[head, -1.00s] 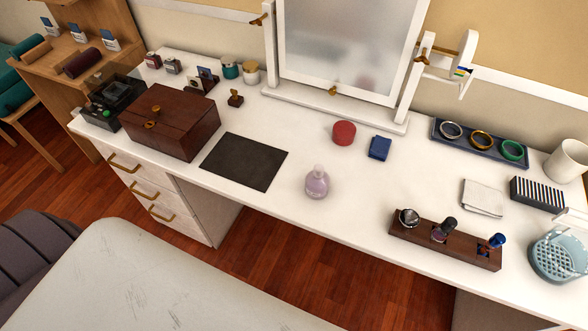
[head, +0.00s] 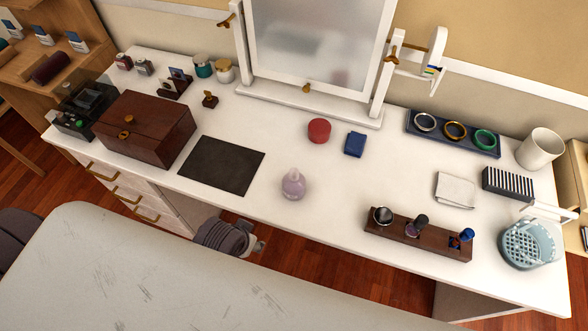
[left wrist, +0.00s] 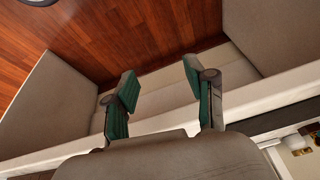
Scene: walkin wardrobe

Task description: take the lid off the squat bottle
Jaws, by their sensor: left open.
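The squat bottle (head: 293,188) is small, rounded and lilac. It stands upright on the white dressing table, right of the dark mat. Its paler lid (head: 293,173) sits on its neck. My left gripper (left wrist: 165,88) is open and empty in the left wrist view, with green pads on its fingers. In the head view part of my left arm and gripper (head: 252,243) shows low at the table's front edge, left of the bottle and apart from it. The bottle does not show in the left wrist view. My right gripper is not in view.
The white table (head: 330,215) is clear around the bottle. The dark mat (head: 222,165) lies left, a wooden box (head: 145,128) beyond it. A red round box (head: 319,131) and blue box (head: 355,144) stand behind. A wooden holder (head: 390,240) with stoppers is at right.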

